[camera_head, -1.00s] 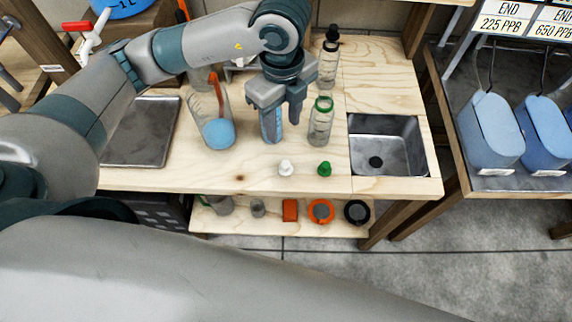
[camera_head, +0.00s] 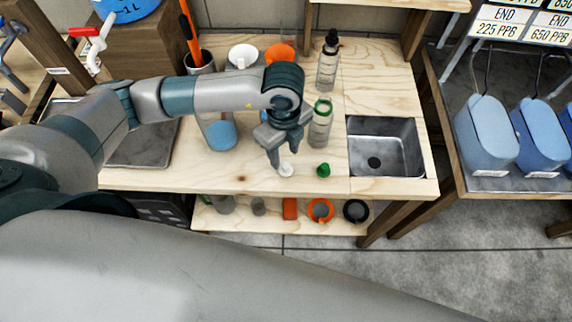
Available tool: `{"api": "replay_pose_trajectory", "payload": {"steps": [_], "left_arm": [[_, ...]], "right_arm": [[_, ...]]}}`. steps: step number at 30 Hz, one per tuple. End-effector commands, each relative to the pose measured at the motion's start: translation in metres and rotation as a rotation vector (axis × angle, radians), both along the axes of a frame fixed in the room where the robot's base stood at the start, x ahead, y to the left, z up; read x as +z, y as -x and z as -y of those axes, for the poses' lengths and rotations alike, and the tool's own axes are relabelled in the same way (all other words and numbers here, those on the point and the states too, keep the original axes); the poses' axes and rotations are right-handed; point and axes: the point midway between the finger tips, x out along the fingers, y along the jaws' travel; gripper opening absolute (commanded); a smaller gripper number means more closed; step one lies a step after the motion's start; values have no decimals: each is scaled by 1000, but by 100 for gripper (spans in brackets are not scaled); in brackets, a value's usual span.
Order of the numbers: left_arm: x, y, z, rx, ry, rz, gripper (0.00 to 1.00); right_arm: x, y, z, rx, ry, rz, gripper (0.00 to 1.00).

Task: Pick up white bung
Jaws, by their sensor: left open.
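The white bung (camera_head: 286,170) sits on the wooden bench top, just left of a green bung (camera_head: 323,170). My left gripper (camera_head: 283,160) reaches down from the left, with its fingers apart and its tips right at the white bung. The fingers partly cover the bung's upper side, and I cannot tell whether they touch it. My right gripper is not in view.
A clear bottle with a green neck (camera_head: 320,124) stands close behind the green bung. A dropper bottle (camera_head: 328,62) stands farther back. A beaker with blue liquid (camera_head: 221,134) is to the left. A metal sink (camera_head: 387,146) is set into the bench at right.

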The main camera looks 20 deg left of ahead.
Motion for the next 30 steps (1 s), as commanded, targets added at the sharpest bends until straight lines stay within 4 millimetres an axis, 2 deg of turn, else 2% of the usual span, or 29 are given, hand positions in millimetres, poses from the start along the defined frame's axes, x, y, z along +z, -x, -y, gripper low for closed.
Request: {"api": "replay_pose_trajectory", "payload": {"steps": [5, 17, 25, 30], "left_arm": [[-9, 0, 0, -1, -1, 0, 41], [-12, 1, 1, 0, 0, -1, 41], [-37, 8, 6, 0, -2, -4, 41], [-57, 7, 5, 0, -2, -2, 41]], "right_arm": [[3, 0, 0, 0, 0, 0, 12], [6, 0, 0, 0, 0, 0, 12], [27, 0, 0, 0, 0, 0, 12], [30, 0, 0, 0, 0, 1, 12]]}}
